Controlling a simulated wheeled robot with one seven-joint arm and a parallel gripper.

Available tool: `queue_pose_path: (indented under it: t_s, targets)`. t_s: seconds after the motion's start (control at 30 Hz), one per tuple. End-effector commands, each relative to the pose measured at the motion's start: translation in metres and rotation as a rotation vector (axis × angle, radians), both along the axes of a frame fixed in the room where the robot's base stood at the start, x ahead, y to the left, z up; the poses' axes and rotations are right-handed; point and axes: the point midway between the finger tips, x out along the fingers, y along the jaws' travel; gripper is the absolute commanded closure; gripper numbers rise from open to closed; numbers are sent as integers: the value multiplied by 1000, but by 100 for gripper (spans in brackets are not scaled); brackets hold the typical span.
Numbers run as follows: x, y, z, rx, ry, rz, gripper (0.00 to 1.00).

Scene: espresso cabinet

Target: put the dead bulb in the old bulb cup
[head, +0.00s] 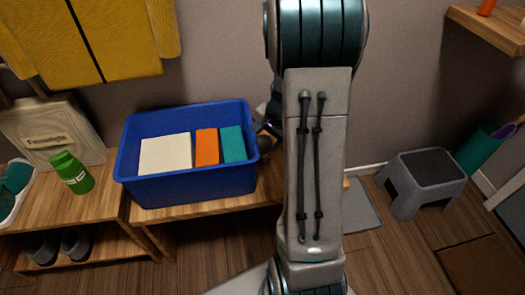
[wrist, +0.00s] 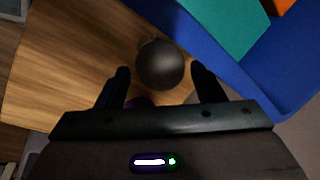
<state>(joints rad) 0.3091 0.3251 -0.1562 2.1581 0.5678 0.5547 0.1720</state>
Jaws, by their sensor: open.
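A dark grey, round bulb (wrist: 160,65) lies on the wooden bench top in the wrist view, with a small narrow end pointing away from my gripper. It looks like the dead bulb. In the head view it is a dark round shape (head: 264,144) just right of the blue crate. My gripper (wrist: 160,76) is open, its two dark fingers on either side of the bulb's near part; I cannot tell whether they touch it. In the head view my arm hides most of the gripper. I cannot make out the old bulb cup in either view.
The blue crate (head: 190,187) holds white, orange and teal boxes and stands close beside the bulb. A green bottle (head: 72,173) and a beige bag (head: 52,133) are at left. A grey step stool (head: 425,172) stands at right. A purple patch (wrist: 139,102) shows between my fingers.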

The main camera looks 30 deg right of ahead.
Motion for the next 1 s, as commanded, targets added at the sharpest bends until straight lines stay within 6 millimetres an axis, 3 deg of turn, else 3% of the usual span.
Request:
queue_pose_path:
  t_s: [0.07,0.3,0.43,0.5,0.77,0.87,1.0]
  targets:
    - [2,1,-12,1,1,-1,38]
    - [3,1,-11,-1,0,-1,38]
    - [3,1,-11,-1,0,-1,73]
    - [3,1,-11,-1,0,-1,76]
    - [3,1,-8,0,-1,0,77]
    - [4,1,3,-2,-3,1,77]
    - [4,1,32,-2,-6,1,77]
